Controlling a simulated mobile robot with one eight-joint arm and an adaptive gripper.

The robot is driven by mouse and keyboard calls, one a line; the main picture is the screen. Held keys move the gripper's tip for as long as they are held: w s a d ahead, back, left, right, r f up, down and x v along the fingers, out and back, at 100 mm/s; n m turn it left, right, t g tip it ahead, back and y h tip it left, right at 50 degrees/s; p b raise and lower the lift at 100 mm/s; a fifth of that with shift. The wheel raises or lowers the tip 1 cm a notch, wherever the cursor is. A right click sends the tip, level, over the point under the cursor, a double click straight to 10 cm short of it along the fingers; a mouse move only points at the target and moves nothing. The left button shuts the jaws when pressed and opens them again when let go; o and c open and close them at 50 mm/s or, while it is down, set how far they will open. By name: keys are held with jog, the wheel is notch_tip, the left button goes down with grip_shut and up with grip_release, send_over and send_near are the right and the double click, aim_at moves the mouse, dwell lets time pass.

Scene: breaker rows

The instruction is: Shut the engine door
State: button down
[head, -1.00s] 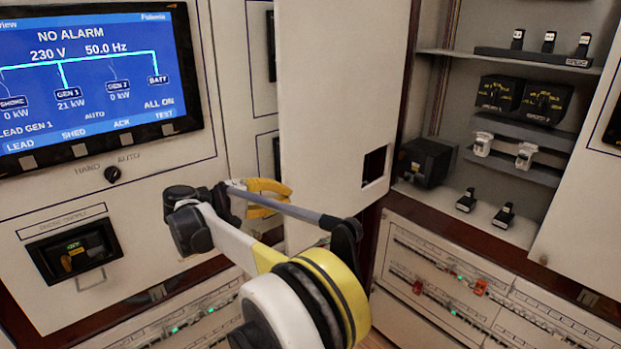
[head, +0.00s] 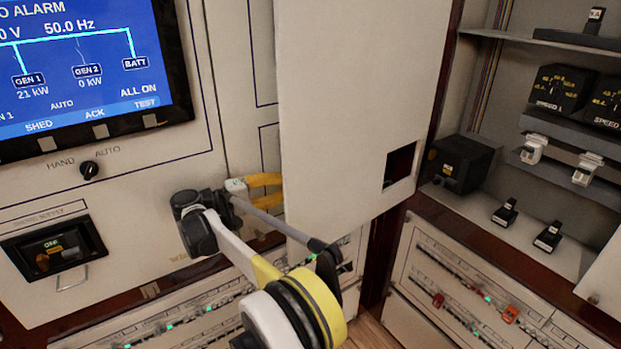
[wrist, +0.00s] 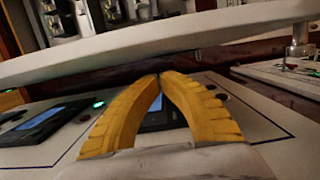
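A tall white door (head: 340,110) with a square dark cutout stands open in the middle of the head view, left of an open cabinet. I take it to be the engine door; no label on it is readable. My gripper (head: 275,185) is at its left edge, with the yellow fingers partly hidden behind the door. In the wrist view my gripper (wrist: 159,76) has its fingertips together with nothing seen between them. The door appears there as a pale slab (wrist: 190,35) across the top, just beyond the fingertips. Whether they touch it is unclear.
The open cabinet holds a black box (head: 462,163), switches and speed dials (head: 561,87) on shelves. A control panel with a blue display (head: 85,65) is at left. Drawer-like panels with green lights (head: 470,290) run below. Another white panel edge (head: 605,275) stands at right.

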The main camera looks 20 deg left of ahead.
aim_at(320, 179)
jog(key=b+x, duration=0.2)
jog(key=x, duration=0.6)
jog(key=shift+d, duration=0.35)
